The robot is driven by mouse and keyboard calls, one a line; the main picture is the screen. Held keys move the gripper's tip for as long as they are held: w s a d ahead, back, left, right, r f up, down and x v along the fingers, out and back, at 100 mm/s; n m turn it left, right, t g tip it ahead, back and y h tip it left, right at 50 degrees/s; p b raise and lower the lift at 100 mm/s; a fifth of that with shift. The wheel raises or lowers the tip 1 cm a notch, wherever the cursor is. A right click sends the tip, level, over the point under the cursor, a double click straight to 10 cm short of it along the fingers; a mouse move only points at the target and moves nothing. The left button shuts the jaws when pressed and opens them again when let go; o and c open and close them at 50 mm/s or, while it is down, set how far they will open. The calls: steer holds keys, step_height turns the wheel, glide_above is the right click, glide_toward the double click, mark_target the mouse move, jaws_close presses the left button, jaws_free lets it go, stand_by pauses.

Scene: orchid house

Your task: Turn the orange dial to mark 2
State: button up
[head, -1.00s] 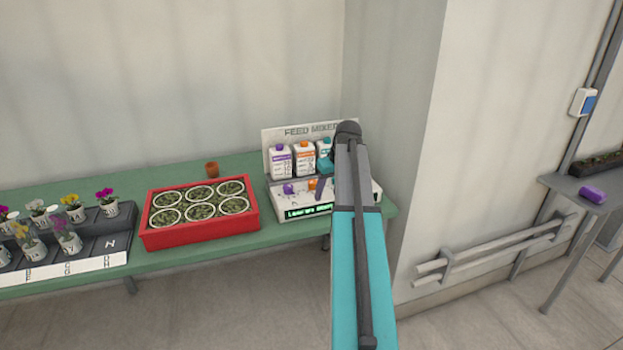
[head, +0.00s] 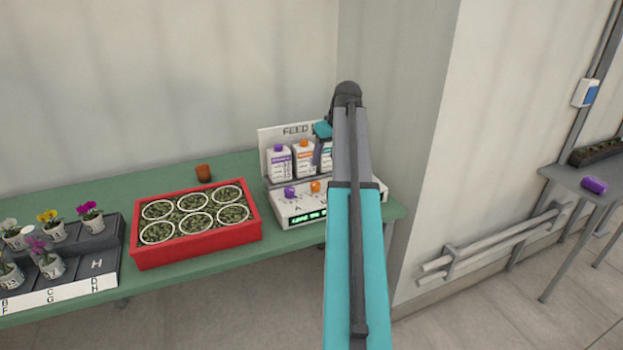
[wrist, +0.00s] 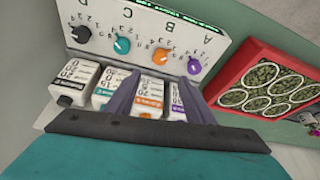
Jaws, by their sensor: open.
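The orange dial (head: 315,186) is on the sloping front panel of the feed mixer (head: 283,212), right of the purple dial (head: 290,192). In the wrist view the orange dial (wrist: 160,56) sits by the letter B, with small numbers around it. I cannot tell which mark it points to. My gripper (wrist: 156,80) is open and empty, its two fingers apart, with the dial beyond the gap between the tips and not touched. In the head view my gripper (head: 321,150) is above the panel, in front of the cartons, partly hidden by my arm.
The wrist view also shows a purple dial (wrist: 194,67), a teal dial (wrist: 122,45) and a black dial (wrist: 82,33). Cartons (head: 304,160) stand close behind the dials. A red tray (head: 197,249) of pots is left of the mixer on the green bench (head: 240,165).

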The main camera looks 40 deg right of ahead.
mark_target(315, 184)
steer(key=shift+w, duration=0.1)
stand_by(0.3)
steer(key=shift+p+x, duration=1.25)
steer(key=shift+x, duration=5.6)
steer(key=c, duration=1)
